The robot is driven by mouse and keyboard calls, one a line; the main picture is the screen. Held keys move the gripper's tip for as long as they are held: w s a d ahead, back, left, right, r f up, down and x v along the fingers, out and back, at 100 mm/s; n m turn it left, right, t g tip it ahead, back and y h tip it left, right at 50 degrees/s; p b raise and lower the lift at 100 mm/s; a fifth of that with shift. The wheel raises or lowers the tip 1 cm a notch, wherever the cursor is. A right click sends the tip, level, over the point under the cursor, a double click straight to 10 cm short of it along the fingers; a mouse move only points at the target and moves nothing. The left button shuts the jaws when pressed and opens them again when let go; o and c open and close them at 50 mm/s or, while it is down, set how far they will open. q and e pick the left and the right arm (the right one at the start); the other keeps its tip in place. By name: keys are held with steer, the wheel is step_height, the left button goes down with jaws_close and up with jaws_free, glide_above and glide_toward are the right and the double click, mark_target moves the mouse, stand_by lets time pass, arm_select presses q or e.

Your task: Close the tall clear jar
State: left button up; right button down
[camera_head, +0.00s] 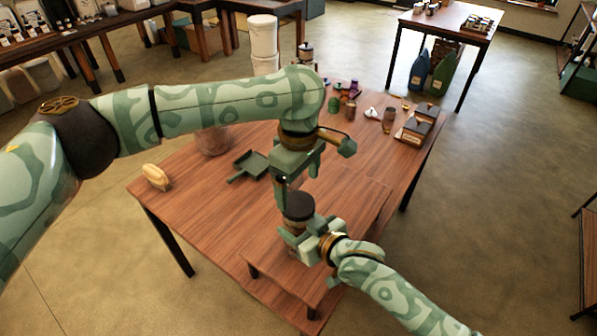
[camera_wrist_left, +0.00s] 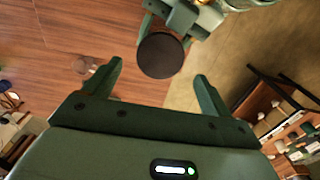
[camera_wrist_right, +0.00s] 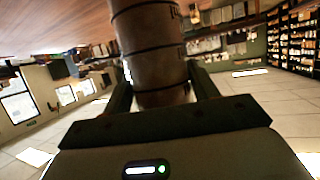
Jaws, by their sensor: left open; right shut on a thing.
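The tall clear jar (camera_wrist_right: 150,45) stands between the fingers of my right gripper (camera_wrist_right: 162,92) in the right wrist view, looking brownish with dark bands. In the head view, my right gripper (camera_head: 303,241) is shut on it near the table's front, hiding most of the jar. A dark round lid (camera_head: 298,207) is at the jar's top; it shows as a dark disc in the left wrist view (camera_wrist_left: 161,55). I cannot tell how tightly it sits. My left gripper (camera_head: 297,184) is open, pointing down just above the lid, with nothing between its fingers.
The wooden table has a low raised board (camera_head: 345,215) under the jar. A dark green dustpan (camera_head: 250,165), a glass bowl (camera_head: 213,140) and a pale oval brush-like thing (camera_head: 156,177) lie left. Several small containers and dark boxes (camera_head: 413,130) stand at the back right.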

mark_target(298, 203)
arm_select(q)
steer(key=shift+f, duration=2.75)
steer(key=shift+c, duration=0.3)
steer(key=c, duration=0.9)
steer(key=m, duration=1.3)
steer(key=shift+a, duration=0.1)
steer(key=shift+c, duration=0.2)
steer(key=o, duration=1.1)
